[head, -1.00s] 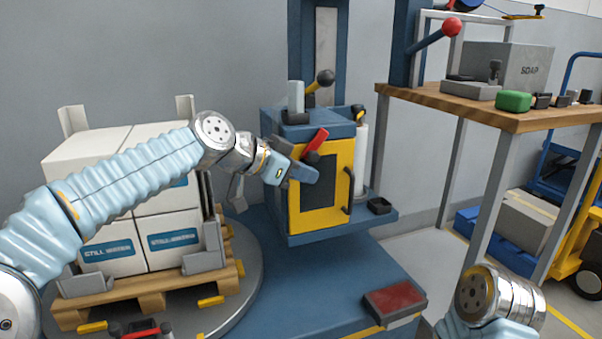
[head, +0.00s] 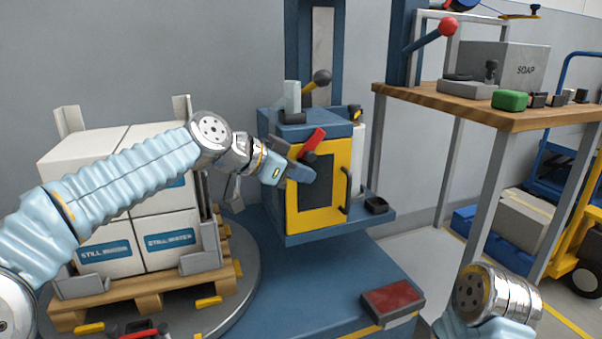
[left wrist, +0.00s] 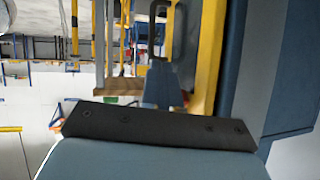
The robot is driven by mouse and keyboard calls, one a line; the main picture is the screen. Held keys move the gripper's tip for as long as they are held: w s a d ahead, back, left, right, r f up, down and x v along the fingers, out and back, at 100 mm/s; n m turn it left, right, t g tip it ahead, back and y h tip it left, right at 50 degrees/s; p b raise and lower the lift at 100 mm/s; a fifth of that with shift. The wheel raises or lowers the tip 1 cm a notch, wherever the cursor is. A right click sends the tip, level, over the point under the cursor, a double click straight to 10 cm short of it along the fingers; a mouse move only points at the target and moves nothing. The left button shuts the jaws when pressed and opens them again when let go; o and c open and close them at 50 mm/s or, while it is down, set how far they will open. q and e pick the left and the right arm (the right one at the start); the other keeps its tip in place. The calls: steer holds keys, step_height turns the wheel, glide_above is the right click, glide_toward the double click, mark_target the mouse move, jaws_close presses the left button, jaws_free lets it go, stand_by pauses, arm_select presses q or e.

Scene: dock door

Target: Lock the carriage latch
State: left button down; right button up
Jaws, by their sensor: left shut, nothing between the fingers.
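The blue carriage box (head: 272,140) stands on a blue base and has a yellow-framed door (head: 344,158) with a dark panel. A red handle (head: 312,141) sits tilted at the door's upper left. A yellow lever with a black knob (head: 322,77) rises behind the box top. I cannot tell which of these is the carriage latch. My left gripper (head: 308,175) is shut and empty, in front of the door's left side just below the red handle; contact is unclear. The left wrist view shows its blue fingers (left wrist: 160,90) beside the yellow door frame (left wrist: 208,60). My right gripper is out of view.
White cartons (head: 108,205) stand on a wooden pallet (head: 150,297) at left. A red pad (head: 392,300) lies on the base. A wooden bench (head: 440,104) stands at right.

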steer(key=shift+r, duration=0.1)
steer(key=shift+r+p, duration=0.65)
steer(key=shift+p, duration=0.05)
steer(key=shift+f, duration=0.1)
